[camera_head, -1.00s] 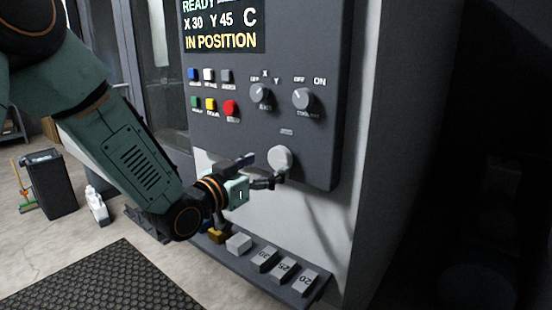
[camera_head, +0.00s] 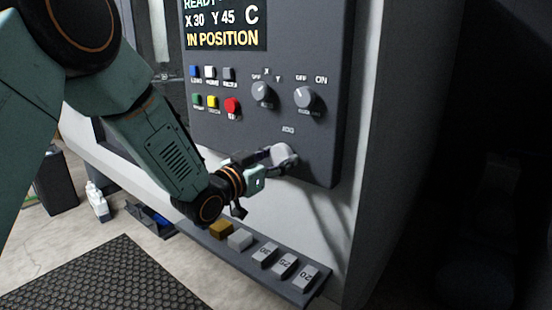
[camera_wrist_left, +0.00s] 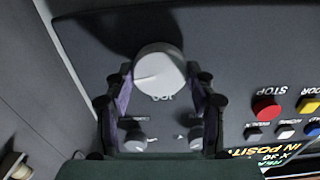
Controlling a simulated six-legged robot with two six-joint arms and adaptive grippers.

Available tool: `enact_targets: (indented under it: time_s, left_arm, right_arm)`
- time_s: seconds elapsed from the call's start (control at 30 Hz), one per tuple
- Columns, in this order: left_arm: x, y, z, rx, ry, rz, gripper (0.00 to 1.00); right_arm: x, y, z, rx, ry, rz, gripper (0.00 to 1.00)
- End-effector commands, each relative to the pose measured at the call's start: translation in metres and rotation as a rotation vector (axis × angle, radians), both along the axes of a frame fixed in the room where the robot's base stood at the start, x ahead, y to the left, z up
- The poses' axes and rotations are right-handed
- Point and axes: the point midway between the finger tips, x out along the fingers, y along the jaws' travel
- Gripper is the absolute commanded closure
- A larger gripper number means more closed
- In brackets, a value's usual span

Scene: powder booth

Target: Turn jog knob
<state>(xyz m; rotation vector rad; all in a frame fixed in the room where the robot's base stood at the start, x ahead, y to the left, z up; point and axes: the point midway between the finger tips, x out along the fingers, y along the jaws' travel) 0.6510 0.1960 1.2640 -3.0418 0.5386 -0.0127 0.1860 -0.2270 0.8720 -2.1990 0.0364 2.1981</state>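The jog knob (camera_head: 284,155) is a round light-grey dial low on the dark control panel (camera_head: 318,150), under a JOG label. In the left wrist view the knob (camera_wrist_left: 158,72) shows large, with a thin line on its face. My left gripper (camera_head: 273,160) is at the knob. In the left wrist view its two fingers (camera_wrist_left: 158,80) are spread, with one tip at each side of the knob. Whether the tips touch it I cannot tell. Part of the knob's rim is hidden by the fingers in the head view. My right gripper is not in view.
Two other knobs (camera_head: 262,92) (camera_head: 304,97) and a red stop button (camera_head: 232,105) with several small buttons sit above. The display (camera_head: 222,25) reads IN POSITION. Below, a ledge (camera_head: 215,245) bears several blocks. A dark mat (camera_head: 100,280) lies on the floor.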

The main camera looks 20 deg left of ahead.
Motion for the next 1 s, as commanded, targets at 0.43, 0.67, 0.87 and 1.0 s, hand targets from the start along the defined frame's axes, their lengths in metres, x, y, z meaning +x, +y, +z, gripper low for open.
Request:
enact_targets:
  time_s: [0.43,0.67,0.87,1.0]
  left_arm:
    - [0.0,0.0,0.0,0.022,-0.011,0.002,0.76]
    - [0.0,0.0,0.0,0.128,-0.05,0.002,0.76]
    - [0.0,0.0,0.001,0.135,-0.051,0.002,0.76]
    - [0.0,0.0,0.001,0.134,-0.051,0.002,0.4]
  right_arm:
    - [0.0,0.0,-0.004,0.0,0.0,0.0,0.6]
    - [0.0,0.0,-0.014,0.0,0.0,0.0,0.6]
    - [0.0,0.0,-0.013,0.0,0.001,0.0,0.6]
    - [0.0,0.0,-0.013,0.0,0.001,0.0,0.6]
